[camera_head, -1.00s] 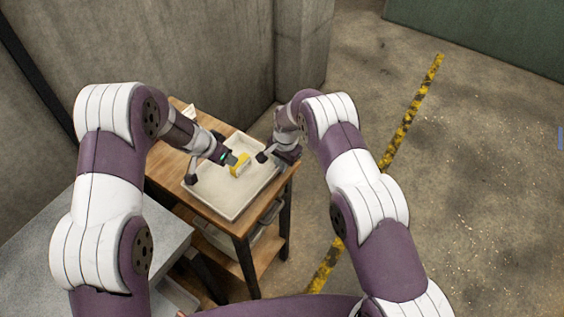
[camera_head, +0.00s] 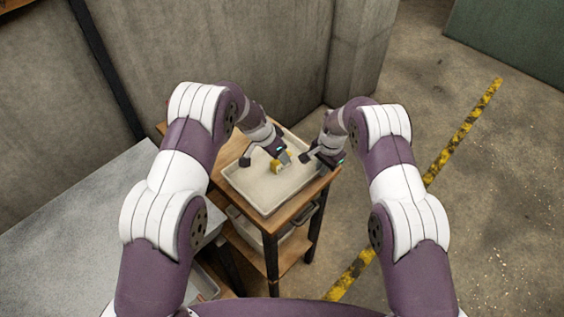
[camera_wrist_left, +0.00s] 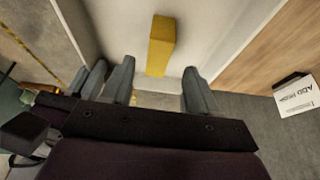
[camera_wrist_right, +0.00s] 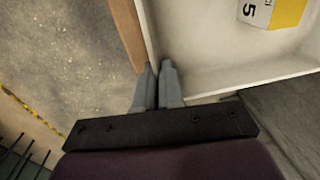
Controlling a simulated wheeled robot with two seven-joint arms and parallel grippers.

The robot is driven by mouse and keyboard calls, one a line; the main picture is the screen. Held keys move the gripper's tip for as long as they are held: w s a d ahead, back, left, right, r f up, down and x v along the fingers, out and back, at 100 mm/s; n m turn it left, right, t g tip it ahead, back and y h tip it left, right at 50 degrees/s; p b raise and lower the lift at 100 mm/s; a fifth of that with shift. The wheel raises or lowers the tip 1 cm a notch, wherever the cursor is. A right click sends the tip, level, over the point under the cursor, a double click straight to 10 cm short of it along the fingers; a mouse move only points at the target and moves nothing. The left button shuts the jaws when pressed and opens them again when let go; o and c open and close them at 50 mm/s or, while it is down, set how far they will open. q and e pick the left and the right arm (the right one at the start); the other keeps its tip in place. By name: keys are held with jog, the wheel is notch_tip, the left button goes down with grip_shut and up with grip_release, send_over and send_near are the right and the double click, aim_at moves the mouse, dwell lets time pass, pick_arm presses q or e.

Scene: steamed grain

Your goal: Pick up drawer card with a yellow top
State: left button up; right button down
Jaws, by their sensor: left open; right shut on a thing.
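The drawer card (camera_head: 281,163) is a small block with a yellow top and a white side, standing in the white tray (camera_head: 266,204). In the right wrist view the card (camera_wrist_right: 288,12) shows the figure 5. In the left wrist view the card's yellow top (camera_wrist_left: 160,48) lies ahead of my left gripper (camera_wrist_left: 157,85), between the lines of its spread fingers. The left gripper is open and empty. My right gripper (camera_wrist_right: 157,82) is shut on the side wall of the tray, which runs between its fingers.
The tray stands on a small wooden table (camera_head: 228,152) by a concrete wall. A grey table (camera_head: 85,215) stands to the left. Open floor lies right, with a yellow-black line (camera_head: 463,133).

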pick_arm(q)
jog(key=x, duration=0.5)
jog(key=shift+s+d+f, duration=0.1)
jog(key=shift+s, duration=0.05)
jog(key=c, duration=1.1)
jog(key=shift+o, duration=0.2)
notch_tip(320, 180, up, 10)
jog(key=shift+r, duration=0.1)
pick_arm(e)
jog(key=c, duration=1.2)
grip_release()
jog(key=r, duration=0.8)
jog(key=s+r, duration=0.1)
jog(key=r, duration=0.3)
jog(key=shift+d, duration=0.4)
